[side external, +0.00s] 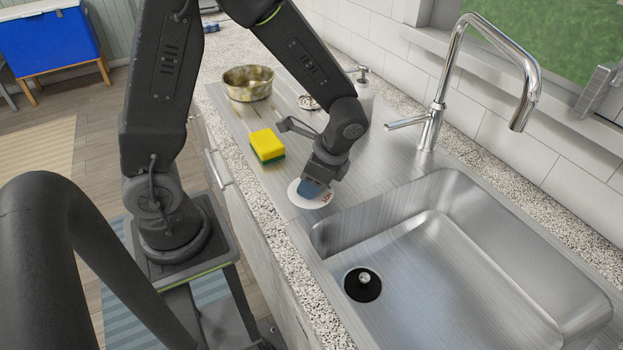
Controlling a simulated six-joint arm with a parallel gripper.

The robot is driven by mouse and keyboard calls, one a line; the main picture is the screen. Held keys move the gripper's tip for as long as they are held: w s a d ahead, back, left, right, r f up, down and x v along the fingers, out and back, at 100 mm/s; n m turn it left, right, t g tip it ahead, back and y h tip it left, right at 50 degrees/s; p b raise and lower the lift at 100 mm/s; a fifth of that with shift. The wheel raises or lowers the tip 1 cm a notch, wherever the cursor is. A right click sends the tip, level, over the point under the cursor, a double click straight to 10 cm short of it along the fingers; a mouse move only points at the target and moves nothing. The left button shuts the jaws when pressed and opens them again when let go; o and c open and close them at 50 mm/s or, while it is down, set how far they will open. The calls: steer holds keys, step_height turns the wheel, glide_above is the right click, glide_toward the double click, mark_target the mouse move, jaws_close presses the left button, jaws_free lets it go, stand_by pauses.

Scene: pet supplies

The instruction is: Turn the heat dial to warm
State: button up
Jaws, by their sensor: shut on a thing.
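Red lettering shows on the plate's right side, too small to read surely. My gripper (321,181) points down over the plate and is shut on the blue knob. The fingers and arm hide part of the knob and the far side of the plate. Where the dial points and the warm mark cannot be made out.
A yellow and green sponge (266,145) lies left of the dial. A stained metal bowl (248,82) stands further back, and a soap dispenser (363,88) is behind my arm. The sink (465,235) and chrome tap (432,125) are to the right.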

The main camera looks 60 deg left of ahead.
steer(key=o, duration=0.9)
steer(key=v, duration=1.4)
steer(key=s+r+n+t+h, duration=0.1)
steer(key=s+r+n+t, duration=0.1)
steer(key=s+n+t, duration=0.1)
steer(key=s+r+n+t+h, duration=0.1)
steer(key=s+r+n+t, duration=0.1)
steer(key=s+n+t, duration=0.1)
steer(key=s+r+n+t+h, duration=0.1)
steer(key=s+n+t, duration=0.1)
steer(key=s, duration=0.3)
steer(key=shift+s+r+n+t, duration=0.3)
steer(key=shift+r+n+t, duration=0.1)
steer(key=shift+n, duration=0.1)
